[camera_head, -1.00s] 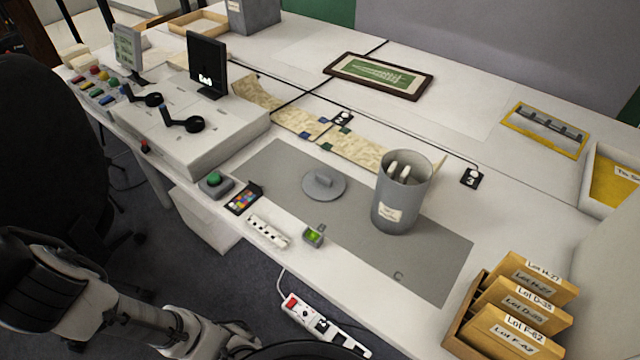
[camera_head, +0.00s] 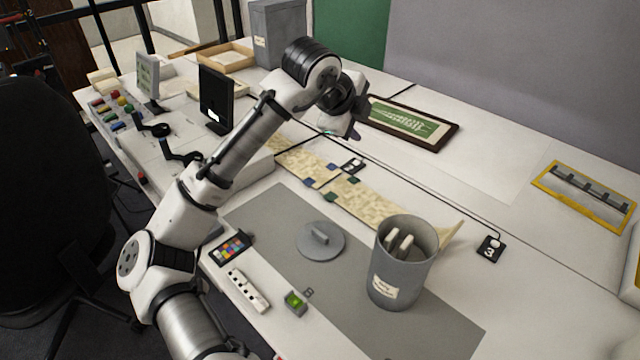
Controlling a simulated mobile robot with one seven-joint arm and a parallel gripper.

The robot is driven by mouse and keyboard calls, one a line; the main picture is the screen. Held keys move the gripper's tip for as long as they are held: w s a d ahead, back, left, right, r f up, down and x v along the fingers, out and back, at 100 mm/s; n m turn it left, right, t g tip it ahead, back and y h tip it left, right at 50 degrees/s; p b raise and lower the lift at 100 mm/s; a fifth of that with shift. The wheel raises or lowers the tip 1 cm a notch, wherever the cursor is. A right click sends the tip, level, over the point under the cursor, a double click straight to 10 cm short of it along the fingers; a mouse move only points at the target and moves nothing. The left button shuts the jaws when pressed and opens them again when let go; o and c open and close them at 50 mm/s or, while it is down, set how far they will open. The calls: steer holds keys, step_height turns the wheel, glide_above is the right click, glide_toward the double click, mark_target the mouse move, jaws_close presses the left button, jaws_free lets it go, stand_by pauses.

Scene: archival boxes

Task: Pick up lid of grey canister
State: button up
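The grey lid (camera_head: 320,241) is a flat round disc with a raised bar handle. It lies flat on the grey mat (camera_head: 262,213), to the left of the grey canister (camera_head: 397,279). The canister stands upright and open, with a white label on its side and pale rolled items inside. My gripper (camera_head: 345,128) is at the end of my raised arm, above the table and beyond the lid, apart from it. Its fingers are small and partly hidden, so I cannot tell whether they are open or shut.
A colour chart (camera_head: 231,247), a white strip (camera_head: 248,290) and a small green-screened device (camera_head: 295,302) lie along the near edge. A patterned paper strip (camera_head: 345,197) runs behind the lid. A framed green picture (camera_head: 412,124) lies farther back. The mat around the lid is clear.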

steer(key=s+a+f+m+g+y, duration=0.2)
steer(key=s+a+f+g+y, duration=0.15)
steer(key=f, duration=0.45)
steer(key=g+y, duration=0.2)
steer(key=g, duration=0.1)
glide_above(320, 233)
steer(key=shift+m, duration=0.3)
step_height(320, 233, down, 11)
steer(key=shift+w+f, duration=0.1)
steer(key=shift+w, duration=0.05)
steer(key=shift+f+p, duration=0.95)
steer(key=shift+f, duration=2.2)
jaws_close()
